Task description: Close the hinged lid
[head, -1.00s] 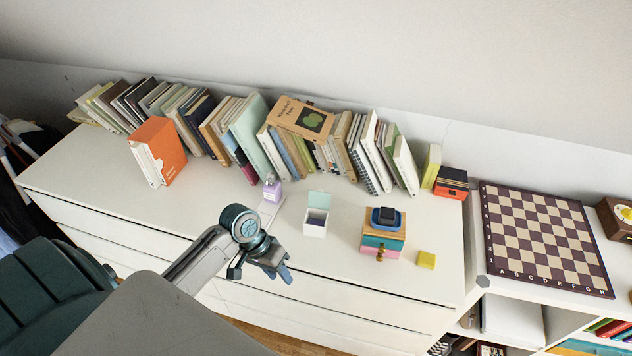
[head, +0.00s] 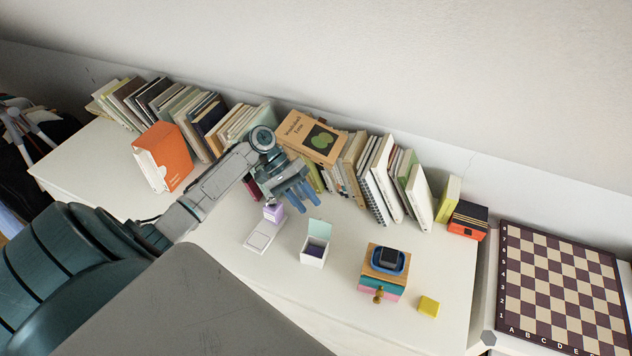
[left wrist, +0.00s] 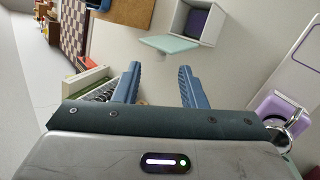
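A small white box (head: 312,259) stands on the white dresser top with its pale mint lid (head: 319,228) open, raised at the box's far edge. A purple thing (head: 316,243) lies inside. The left wrist view shows the box (left wrist: 180,20) and its lid (left wrist: 168,43) beyond my fingertips. My left gripper (head: 298,198) is above the dresser, behind and slightly left of the lid in the head view, apart from it. Its two blue fingers are spread with nothing between them, as the left wrist view also shows (left wrist: 158,82). My right gripper is not in view.
A row of books (head: 385,178) stands behind my left gripper. A lilac item (head: 273,212) and a flat white piece (head: 262,238) lie left of the box. A small drawer chest (head: 370,277) and a yellow block (head: 429,306) are right. A chessboard (head: 560,290) lies far right.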

